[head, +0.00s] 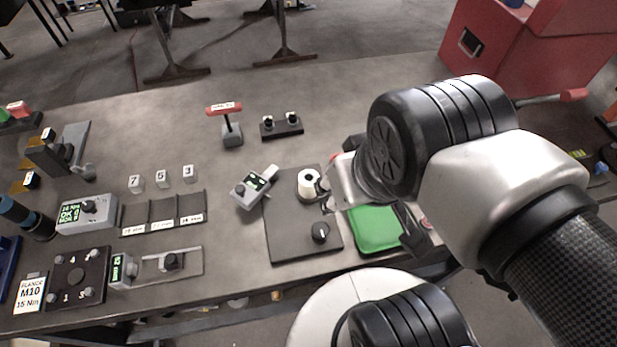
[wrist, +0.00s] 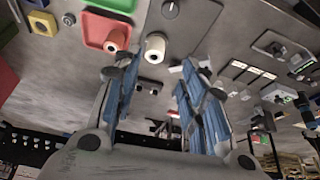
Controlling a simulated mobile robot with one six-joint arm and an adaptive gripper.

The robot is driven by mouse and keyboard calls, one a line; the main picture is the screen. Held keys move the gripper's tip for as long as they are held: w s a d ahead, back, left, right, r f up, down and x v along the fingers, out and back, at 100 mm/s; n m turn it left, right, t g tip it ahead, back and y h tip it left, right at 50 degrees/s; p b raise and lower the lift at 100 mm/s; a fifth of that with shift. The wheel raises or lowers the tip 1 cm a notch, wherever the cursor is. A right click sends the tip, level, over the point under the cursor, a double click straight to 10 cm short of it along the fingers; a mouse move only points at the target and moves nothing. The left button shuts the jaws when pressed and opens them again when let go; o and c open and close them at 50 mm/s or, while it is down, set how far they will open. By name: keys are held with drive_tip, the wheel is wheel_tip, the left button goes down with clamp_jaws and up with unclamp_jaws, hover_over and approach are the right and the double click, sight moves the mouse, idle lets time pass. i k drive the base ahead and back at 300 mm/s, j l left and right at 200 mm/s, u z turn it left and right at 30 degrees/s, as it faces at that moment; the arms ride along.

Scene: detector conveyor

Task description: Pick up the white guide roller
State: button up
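The white guide roller (head: 309,183) stands on a dark plate (head: 285,238) near the middle of the table in the head view. In the wrist view the white roller (wrist: 155,47) shows just beyond the fingertips, between their lines. My gripper (wrist: 158,64) is open, with its two blue-padded fingers apart and nothing between them. The roller looks apart from both fingers. In the head view my wrist hides most of the gripper, just right of the roller.
A green tray (head: 374,230) lies right of the plate. A black knob (head: 320,232) stands on the plate. A small grey device with a screen (head: 250,188) sits left of the roller. A red tray (wrist: 94,32) holding another pale roller (wrist: 117,38) shows in the wrist view.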

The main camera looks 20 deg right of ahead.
sight(306, 179)
drive_tip(key=l+u, duration=0.25)
drive_tip(key=u, duration=0.25)
drive_tip(key=k+l+u, duration=0.15)
drive_tip(key=u, duration=0.3)
